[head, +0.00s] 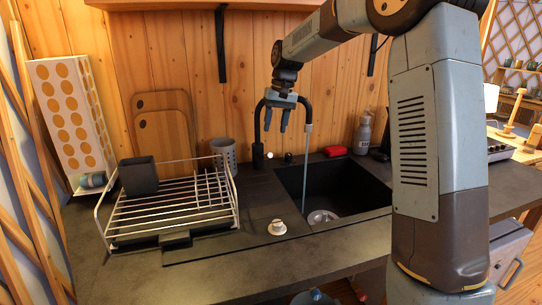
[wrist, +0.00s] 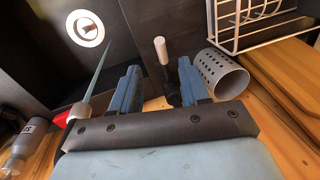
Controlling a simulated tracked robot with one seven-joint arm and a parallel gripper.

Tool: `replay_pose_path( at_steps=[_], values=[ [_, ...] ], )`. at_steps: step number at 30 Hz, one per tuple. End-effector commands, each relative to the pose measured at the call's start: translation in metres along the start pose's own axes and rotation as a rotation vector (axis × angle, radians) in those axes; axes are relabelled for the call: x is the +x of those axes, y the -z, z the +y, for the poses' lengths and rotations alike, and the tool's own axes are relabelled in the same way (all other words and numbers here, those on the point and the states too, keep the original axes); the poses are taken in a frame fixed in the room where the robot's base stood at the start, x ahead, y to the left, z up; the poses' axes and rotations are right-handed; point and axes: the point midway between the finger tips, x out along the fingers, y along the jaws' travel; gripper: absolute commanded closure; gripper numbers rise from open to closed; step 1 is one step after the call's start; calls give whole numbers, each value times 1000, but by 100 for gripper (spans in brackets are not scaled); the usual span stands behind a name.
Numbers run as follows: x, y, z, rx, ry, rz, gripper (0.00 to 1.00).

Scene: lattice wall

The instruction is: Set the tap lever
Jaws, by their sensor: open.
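The black tap (head: 258,135) stands behind the sink, its high neck arching to a grey spout (head: 308,128). A blue-grey stream (head: 304,185) runs from the spout into the sink, and it also shows in the wrist view (wrist: 93,70). The tap lever has a pale tip (head: 270,155) low at the tap's right side. In the wrist view the lever (wrist: 161,50) appears in the gap between my fingers, beyond them. My gripper (head: 276,128) is open and empty, pointing down above the lever, near the neck. Its blue fingers (wrist: 158,78) show in the wrist view; part of the tap is hidden there.
The dark sink (head: 345,185) has a round drain. Left of it stand a white dish rack (head: 170,205) with a dark cup and a perforated grey holder (head: 223,153). A red sponge (head: 335,151) and bottle (head: 362,135) stand behind the sink.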

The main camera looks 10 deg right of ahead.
Motion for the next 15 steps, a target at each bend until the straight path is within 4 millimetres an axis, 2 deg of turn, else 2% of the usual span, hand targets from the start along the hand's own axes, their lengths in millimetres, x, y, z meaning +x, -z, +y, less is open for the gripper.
replay_pose_path(
  at_steps=[3, 15],
  values=[
    [23, 0, 0, 0, 0, -4, 55],
    [89, -1, 0, -1, 0, -2, 55]
  ],
)
